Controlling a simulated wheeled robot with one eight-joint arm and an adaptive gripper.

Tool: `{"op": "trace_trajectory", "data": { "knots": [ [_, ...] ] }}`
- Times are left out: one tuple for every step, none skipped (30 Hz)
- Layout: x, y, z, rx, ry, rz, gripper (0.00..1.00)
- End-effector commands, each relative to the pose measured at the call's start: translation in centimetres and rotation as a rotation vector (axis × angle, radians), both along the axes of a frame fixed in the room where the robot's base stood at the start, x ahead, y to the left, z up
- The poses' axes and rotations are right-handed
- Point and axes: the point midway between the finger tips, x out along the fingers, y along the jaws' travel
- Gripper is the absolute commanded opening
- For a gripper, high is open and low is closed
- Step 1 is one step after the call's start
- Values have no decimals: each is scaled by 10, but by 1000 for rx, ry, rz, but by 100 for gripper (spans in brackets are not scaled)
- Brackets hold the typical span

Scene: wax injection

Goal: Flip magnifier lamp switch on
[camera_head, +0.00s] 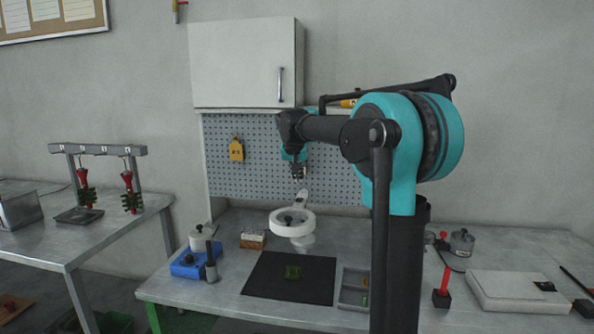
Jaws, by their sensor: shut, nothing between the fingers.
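The white magnifier lamp (292,222) stands on the grey workbench behind a black mat. Its round head faces the front, with a small dark part at its middle, and a pale arm rises behind it. The switch is too small to make out. My gripper (298,176) points down just above the lamp's upper arm, in front of the pegboard. It is shut and empty. I cannot tell whether it touches the lamp.
A black mat (265,284) with a green piece lies on the bench. A blue device (188,264) stands at left, a grey divided tray (353,290) at right. A white cabinet (245,62) hangs above the pegboard (340,183). A white flat box (515,292) lies far right.

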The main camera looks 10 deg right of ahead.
Motion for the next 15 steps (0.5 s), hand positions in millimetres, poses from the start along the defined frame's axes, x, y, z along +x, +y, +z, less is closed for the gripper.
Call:
{"op": "trace_trajectory", "data": {
  "knots": [
    [6, -2, -9, 0, 0, -2, 0],
    [9, -3, -14, 0, 0, -2, 0],
    [13, -5, -20, 0, 0, -2, 0],
    [15, -6, -25, 0, 0, -2, 0],
    [18, -6, -29, 0, 0, -1, 0],
    [14, -5, -35, 0, 0, 0, 0],
    [13, -4, -40, 0, 0, 0, 0],
    [12, -4, -44, 0, 0, 0, 0],
    [11, -4, -49, 0, 0, 0, 0],
    [10, -4, -52, 0, 0, 0, 0],
    [10, -3, -55, 0, 0, 0, 0],
    [9, -3, -58, 0, 0, 0, 0],
    [9, -3, -60, 0, 0, 0, 0],
    [9, -3, -61, 0, 0, 0, 0],
    [8, -3, -63, 0, 0, 0, 0]
  ]
}}
